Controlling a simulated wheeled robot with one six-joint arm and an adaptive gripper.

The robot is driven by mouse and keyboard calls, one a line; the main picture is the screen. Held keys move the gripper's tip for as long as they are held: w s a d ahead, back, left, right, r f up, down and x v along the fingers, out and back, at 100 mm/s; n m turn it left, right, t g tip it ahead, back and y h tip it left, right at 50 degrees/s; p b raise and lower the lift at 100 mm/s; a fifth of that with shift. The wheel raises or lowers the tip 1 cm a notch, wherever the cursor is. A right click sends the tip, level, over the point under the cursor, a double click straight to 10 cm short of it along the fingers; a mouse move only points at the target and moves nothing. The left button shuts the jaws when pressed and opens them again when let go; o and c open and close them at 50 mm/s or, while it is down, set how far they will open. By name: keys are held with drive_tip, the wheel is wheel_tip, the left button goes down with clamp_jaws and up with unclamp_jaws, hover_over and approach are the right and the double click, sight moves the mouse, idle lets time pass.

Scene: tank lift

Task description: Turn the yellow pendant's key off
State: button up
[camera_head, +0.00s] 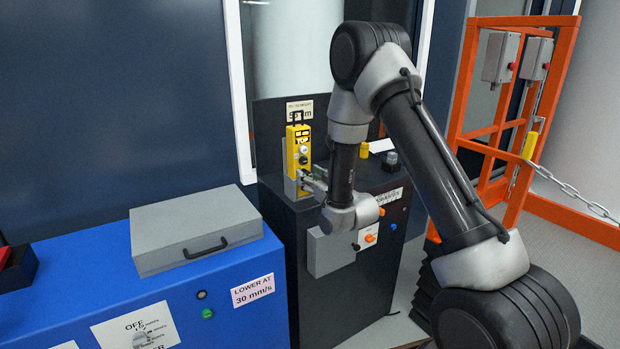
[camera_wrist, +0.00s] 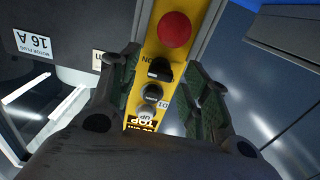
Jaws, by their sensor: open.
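The yellow pendant (camera_head: 297,140) stands upright in a grey holder on the dark cabinet. It runs down the middle of the wrist view (camera_wrist: 170,58), showing a red round button (camera_wrist: 174,29), a black rotary switch (camera_wrist: 158,70) beside an upside-down "ON" label, and a round dark button (camera_wrist: 152,93). The black switch looks like the key, but I cannot read its position surely. My gripper (camera_head: 309,183) is at the pendant's lower part. In the wrist view my gripper (camera_wrist: 162,78) is open, its fingers on either side of the pendant around the switch; contact cannot be told.
The dark cabinet (camera_head: 306,282) carries a yellow block (camera_head: 364,150) and a dark block (camera_head: 391,160) to the right. A grey case (camera_head: 196,228) lies on the blue cabinet (camera_head: 65,275) at left. An orange frame (camera_head: 459,90) with a chain (camera_head: 580,200) stands at right.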

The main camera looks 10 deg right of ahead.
drive_tip(key=shift+w, duration=0.1)
drive_tip(key=c, duration=1)
drive_tip(key=shift+n, duration=0.8)
drive_tip(key=shift+c, duration=0.2)
drive_tip(key=o, duration=1)
drive_tip(key=shift+o, duration=0.2)
drive_tip(key=v, duration=0.7)
drive_tip(key=shift+s, duration=0.25)
